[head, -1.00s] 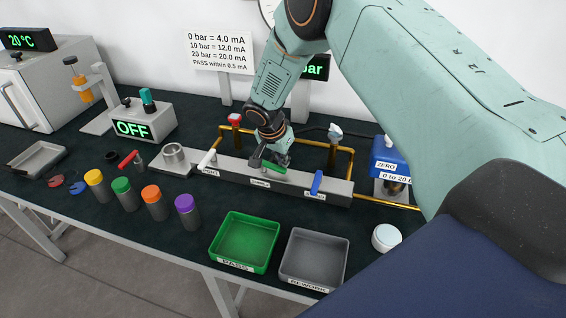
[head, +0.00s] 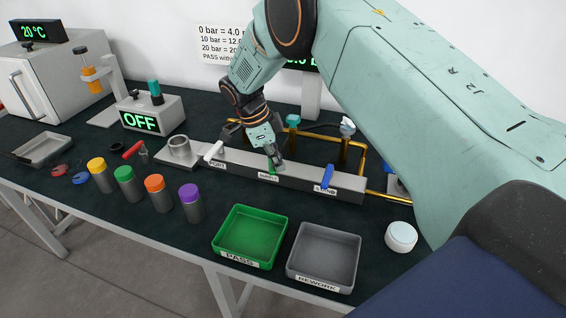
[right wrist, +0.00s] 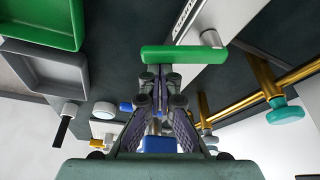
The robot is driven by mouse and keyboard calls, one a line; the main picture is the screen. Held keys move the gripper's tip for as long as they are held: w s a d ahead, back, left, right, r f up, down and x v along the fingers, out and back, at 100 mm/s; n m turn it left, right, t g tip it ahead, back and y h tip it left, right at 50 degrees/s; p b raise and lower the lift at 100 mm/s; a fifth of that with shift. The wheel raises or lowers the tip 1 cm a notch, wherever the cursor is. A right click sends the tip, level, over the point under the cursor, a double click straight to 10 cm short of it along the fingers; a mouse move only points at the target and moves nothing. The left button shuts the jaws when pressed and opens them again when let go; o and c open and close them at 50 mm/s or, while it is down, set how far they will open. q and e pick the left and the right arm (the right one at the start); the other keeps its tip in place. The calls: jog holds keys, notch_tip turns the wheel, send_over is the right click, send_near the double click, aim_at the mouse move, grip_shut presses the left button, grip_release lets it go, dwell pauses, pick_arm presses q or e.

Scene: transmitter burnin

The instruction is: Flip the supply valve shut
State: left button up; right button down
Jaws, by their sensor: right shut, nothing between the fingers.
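The grey valve block (head: 300,178) lies along the bench with a white, a green and a blue lever on top. The green lever (head: 271,166) sits in the middle above a small label that looks like SUPPLY; it points roughly across the block. My right gripper (head: 278,163) is shut and empty, with its tips right beside the green lever. In the right wrist view the green lever (right wrist: 185,54) lies just beyond the closed fingertips (right wrist: 160,78); whether they touch I cannot tell. My left gripper is not in view.
The white lever (head: 213,151) and blue lever (head: 328,176) flank the green one. Brass pipes (head: 357,165) with a teal knob (head: 293,120) stand behind. A green PASS tray (head: 216,240) and grey REWORK tray (head: 357,262) are in front. Several colour-capped cylinders (head: 162,200) stand left.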

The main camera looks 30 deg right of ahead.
jog(key=shift+w+a+m+g, duration=0.15)
jog(key=shift+a+m+g, duration=0.2)
jog(key=shift+m, duration=0.55)
jog(key=shift+w+a, duration=0.3)
jog(key=shift+a, duration=0.45)
